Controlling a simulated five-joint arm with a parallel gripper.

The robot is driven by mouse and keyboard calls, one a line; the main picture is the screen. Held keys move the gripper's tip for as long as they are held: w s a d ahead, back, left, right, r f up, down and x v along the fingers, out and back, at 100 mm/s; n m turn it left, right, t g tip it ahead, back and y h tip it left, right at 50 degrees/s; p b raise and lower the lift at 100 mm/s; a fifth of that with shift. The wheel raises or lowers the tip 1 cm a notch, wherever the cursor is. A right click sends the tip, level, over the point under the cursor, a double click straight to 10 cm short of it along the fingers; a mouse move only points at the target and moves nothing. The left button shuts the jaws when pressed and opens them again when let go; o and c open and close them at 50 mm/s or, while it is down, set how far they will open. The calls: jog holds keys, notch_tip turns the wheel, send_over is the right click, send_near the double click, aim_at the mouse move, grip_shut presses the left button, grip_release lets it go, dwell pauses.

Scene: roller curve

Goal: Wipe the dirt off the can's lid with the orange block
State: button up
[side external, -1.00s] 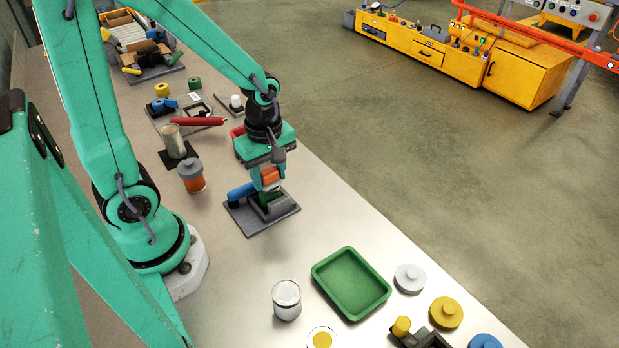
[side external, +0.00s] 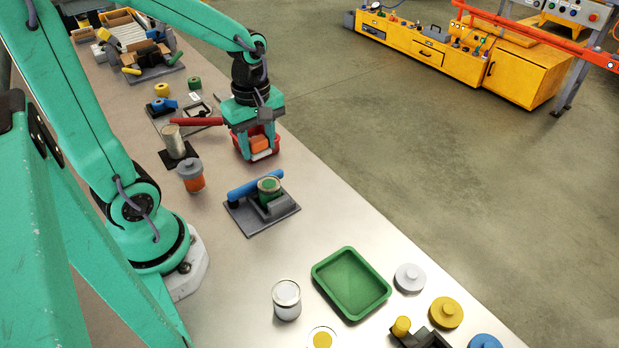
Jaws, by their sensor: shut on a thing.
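My gripper (side external: 261,140) is shut on the orange block (side external: 260,144), which has a pale underside. It holds the block over or inside a red tray (side external: 242,150); I cannot tell whether they touch. The green can (side external: 269,194) stands upright in a grey fixture (side external: 250,220), nearer the camera than my gripper and apart from it. Its lid (side external: 268,184) is uncovered and looks tan with a green centre. The picture is too small to tell how much dirt is on it.
A blue cylinder (side external: 255,187) lies on the fixture beside the can. An orange jar with a grey lid (side external: 191,177) and a red rod (side external: 196,121) are to the left. A green tray (side external: 350,283) and a white can (side external: 287,300) stand in front, with clear bench between.

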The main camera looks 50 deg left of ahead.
jog(key=shift+r, duration=1)
